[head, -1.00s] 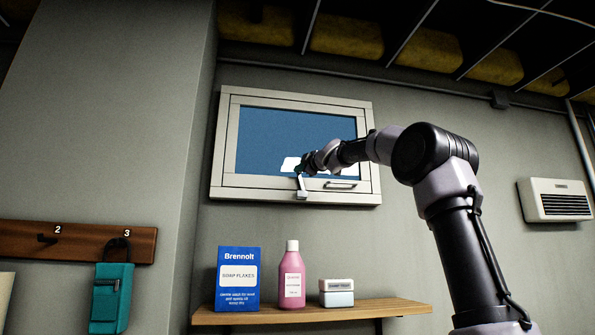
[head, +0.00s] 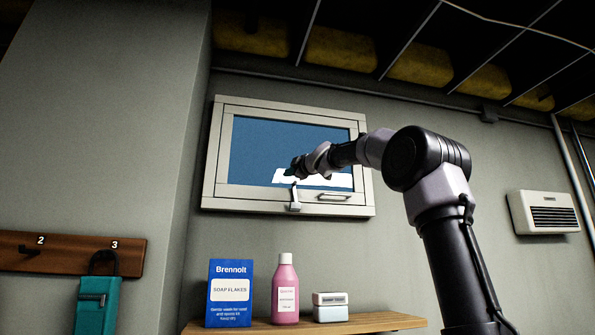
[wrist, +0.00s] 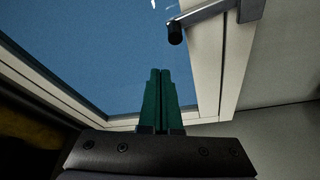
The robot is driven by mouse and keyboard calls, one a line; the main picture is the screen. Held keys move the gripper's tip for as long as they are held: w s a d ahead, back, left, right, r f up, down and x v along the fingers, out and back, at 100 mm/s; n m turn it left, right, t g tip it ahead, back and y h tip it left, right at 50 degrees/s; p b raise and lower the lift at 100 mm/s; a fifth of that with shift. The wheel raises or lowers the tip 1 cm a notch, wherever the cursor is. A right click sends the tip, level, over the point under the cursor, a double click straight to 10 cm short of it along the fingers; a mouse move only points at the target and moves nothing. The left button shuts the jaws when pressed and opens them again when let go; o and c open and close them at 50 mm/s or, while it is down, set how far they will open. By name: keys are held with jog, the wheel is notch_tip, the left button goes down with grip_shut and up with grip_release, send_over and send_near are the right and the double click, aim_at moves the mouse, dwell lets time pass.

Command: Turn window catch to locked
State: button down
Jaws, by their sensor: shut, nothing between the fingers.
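The window (head: 208,165) is a pale framed pane set high in the wall. Its catch (head: 294,199) is a small light grey lever on the lower frame, pointing roughly upward. In the wrist view the catch (wrist: 212,12) is a metal arm ending in a black knob (wrist: 175,33). My gripper (head: 290,172) is in front of the pane, close to the catch's upper end. In the wrist view its green fingers (wrist: 160,72) are together and empty, with a gap between them and the knob. Part of the catch's top is hard to make out in the head view.
A bar handle (head: 333,197) is on the lower frame, right of the catch. Below, a wooden shelf (head: 385,323) holds a blue soap box (head: 230,293), a pink bottle (head: 285,290) and a small white box (head: 330,307). A wall heater (head: 543,212) is at right.

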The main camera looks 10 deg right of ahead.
jog(key=v, duration=0.8)
jog(key=shift+s+a+f, duration=0.25)
jog(key=shift+a, duration=0.05)
dwell(0.5)
jog(key=s+a+f+m+g, duration=0.3)
jog(key=s+f, duration=0.2)
jog(key=f, duration=0.4)
jog(key=s+a+f+m+g, duration=0.25)
jog(key=s+f+m, duration=0.2)
jog(key=f, duration=0.45)
jog(key=s+d+f+m+g+h, duration=0.1)
jog(key=s+d+f+m+g, duration=0.2)
jog(key=s+f, duration=0.9)
jog(key=s+d+f+m+g+h, duration=0.2)
jog(key=s+f+m, duration=0.8)
jog(key=f, duration=0.5)
jog(key=shift+s+d+g, duration=0.55)
jog(key=shift+s+d, duration=0.45)
jog(key=shift+d, duration=0.1)
